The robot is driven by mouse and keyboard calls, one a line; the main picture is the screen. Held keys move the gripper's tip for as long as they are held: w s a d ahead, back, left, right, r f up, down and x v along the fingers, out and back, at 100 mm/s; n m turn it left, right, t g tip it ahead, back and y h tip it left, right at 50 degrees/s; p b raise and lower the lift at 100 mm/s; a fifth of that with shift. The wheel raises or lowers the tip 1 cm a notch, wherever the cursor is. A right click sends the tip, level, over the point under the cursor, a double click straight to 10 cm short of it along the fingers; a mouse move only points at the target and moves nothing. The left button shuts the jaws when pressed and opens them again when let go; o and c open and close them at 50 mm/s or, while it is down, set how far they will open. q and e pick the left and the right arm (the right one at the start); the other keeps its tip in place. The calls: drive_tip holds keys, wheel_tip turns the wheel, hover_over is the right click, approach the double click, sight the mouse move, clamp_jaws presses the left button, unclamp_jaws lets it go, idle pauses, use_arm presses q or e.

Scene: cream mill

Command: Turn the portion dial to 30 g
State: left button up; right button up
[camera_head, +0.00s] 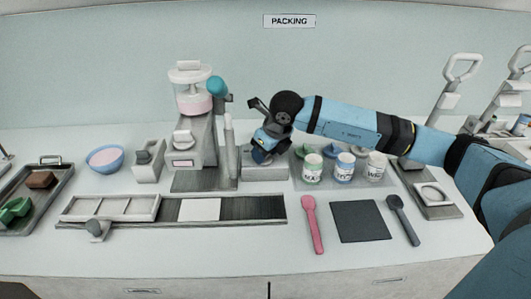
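The filling machine (195,125) stands left of centre, with a clear pink-filled hopper and a teal ball on its lever. A round white knob (183,137) sits on its front; I cannot read any marks on it. A low grey block (262,172) stands right of the machine. My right gripper (261,157) reaches in from the right and points down at the top of this block. Its fingertips are small and dark, so whether they are apart or closed on something is unclear. No gram numbers are legible. My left gripper is out of view.
Several labelled jars (345,168) stand right of my gripper, under my forearm. A long rail (240,208) with a white card (200,209) runs in front. A pink spatula (313,225), dark mat (360,221) and blue bowl (105,160) lie around. The front counter strip is clear.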

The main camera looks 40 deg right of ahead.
idle(0.4)
drive_tip(key=o, duration=0.9)
drive_tip(key=v, duration=1.4)
drive_tip(key=shift+s+f, duration=0.1)
drive_tip(key=shift+f, duration=0.1)
